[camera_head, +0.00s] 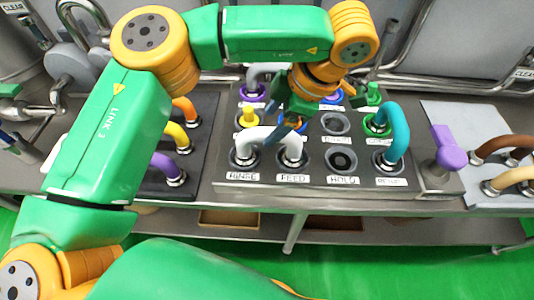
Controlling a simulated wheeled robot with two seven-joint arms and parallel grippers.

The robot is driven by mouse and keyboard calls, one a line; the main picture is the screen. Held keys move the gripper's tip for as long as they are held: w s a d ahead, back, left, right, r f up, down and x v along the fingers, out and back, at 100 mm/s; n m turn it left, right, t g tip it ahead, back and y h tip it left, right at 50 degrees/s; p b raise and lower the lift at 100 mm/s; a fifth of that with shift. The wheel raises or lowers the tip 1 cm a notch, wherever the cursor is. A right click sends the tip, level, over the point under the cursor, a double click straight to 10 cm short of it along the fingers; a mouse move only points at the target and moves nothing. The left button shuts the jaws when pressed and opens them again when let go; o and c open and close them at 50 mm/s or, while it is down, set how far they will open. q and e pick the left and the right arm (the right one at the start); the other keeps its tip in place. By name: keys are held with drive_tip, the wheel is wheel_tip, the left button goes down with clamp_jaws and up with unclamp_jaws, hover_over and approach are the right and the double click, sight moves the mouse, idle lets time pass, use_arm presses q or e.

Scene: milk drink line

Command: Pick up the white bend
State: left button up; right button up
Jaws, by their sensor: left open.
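The white bend (268,133) is an upside-down U pipe. It stands with one end in the port labelled RINSE and the other in the port labelled FEED, in the front row of the grey port panel (310,184). My left gripper (287,127) points down from above at the bend's right side, close over its top. It is open, and part of it covers the area behind the bend. I cannot tell whether the fingers touch the bend. My right gripper is not in view.
A teal bend (397,132) stands at the panel's right, and a grey bend (266,70) at the back left. A purple-handled valve (448,150) is right of the panel. Orange, yellow and purple bends (165,163) stand on a dark mat at left.

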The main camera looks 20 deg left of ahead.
sight(293, 157)
use_arm(q)
drive_tip(key=shift+a+f, duration=0.25)
drive_tip(key=shift+f, duration=0.15)
drive_tip(key=p+x, duration=0.1)
drive_tip(key=x, duration=0.1)
drive_tip(key=p+x, duration=0.1)
drive_tip(key=x, duration=0.1)
drive_tip(key=d+p+x, duration=0.1)
drive_tip(key=x, duration=0.1)
drive_tip(key=shift+s+f, duration=0.25)
drive_tip(key=shift+f, duration=0.1)
drive_tip(key=shift+a+f, duration=0.1)
clamp_jaws()
drive_tip(key=shift+w, duration=0.1)
idle(0.4)
